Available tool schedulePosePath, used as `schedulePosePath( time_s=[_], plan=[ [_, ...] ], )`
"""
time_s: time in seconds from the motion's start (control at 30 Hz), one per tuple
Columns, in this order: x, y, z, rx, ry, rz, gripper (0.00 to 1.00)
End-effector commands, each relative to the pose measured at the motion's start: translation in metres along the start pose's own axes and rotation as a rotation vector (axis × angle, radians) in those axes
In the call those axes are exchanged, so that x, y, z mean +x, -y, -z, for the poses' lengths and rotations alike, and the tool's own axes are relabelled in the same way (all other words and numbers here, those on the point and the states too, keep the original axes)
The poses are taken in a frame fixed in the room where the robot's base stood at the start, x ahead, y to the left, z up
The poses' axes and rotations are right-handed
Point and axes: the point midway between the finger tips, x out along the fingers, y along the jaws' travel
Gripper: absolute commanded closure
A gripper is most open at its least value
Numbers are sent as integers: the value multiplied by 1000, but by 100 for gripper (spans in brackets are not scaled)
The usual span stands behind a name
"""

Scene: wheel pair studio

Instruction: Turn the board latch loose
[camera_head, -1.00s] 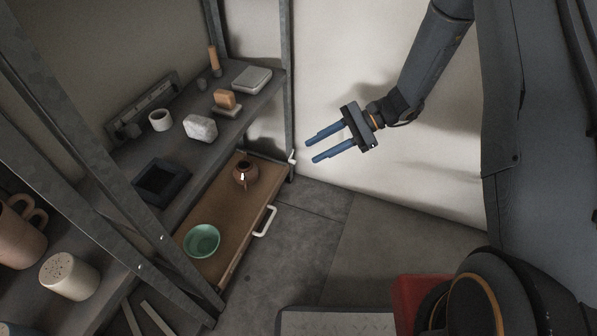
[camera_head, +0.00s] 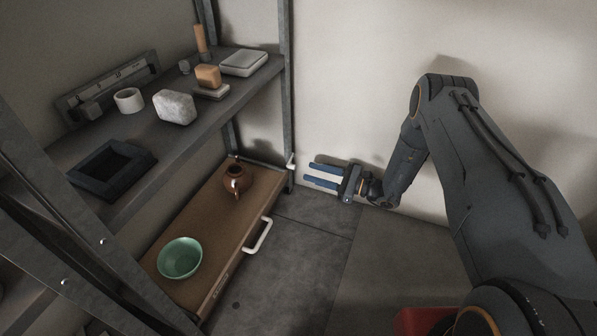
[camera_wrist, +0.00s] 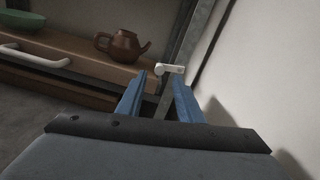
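The board latch, a small white piece (camera_head: 291,160), sits on the metal post at the right end of the wooden board (camera_head: 203,225). In the wrist view the latch (camera_wrist: 171,68) lies across the board's end by the post, just beyond the fingertips. My gripper (camera_head: 309,173) has blue fingers, open and empty, pointing left at the latch. The fingers also show in the wrist view (camera_wrist: 158,82), apart, with the latch near the right fingertip. I cannot tell whether they touch it.
The board carries a brown teapot (camera_head: 237,179) and a green bowl (camera_head: 180,258), with a white handle (camera_head: 259,236) on its front. A grey shelf (camera_head: 140,144) with several small objects is above. The pale wall (camera_head: 360,70) is close behind my gripper.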

Motion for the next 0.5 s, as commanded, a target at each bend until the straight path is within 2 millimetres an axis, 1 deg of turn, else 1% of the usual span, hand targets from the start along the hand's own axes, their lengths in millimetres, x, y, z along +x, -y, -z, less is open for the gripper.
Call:
schedulePosePath(
  time_s=[0.03, 0.1, 0.3, 0.5],
  plan=[
    [9, -1, 1, -1, 1, -4, 67],
    [21, -1, 1, -1, 1, -4, 67],
    [49, -1, 1, -1, -1, -5, 67],
    [62, -1, 0, 0, -1, -3, 67]
  ],
)
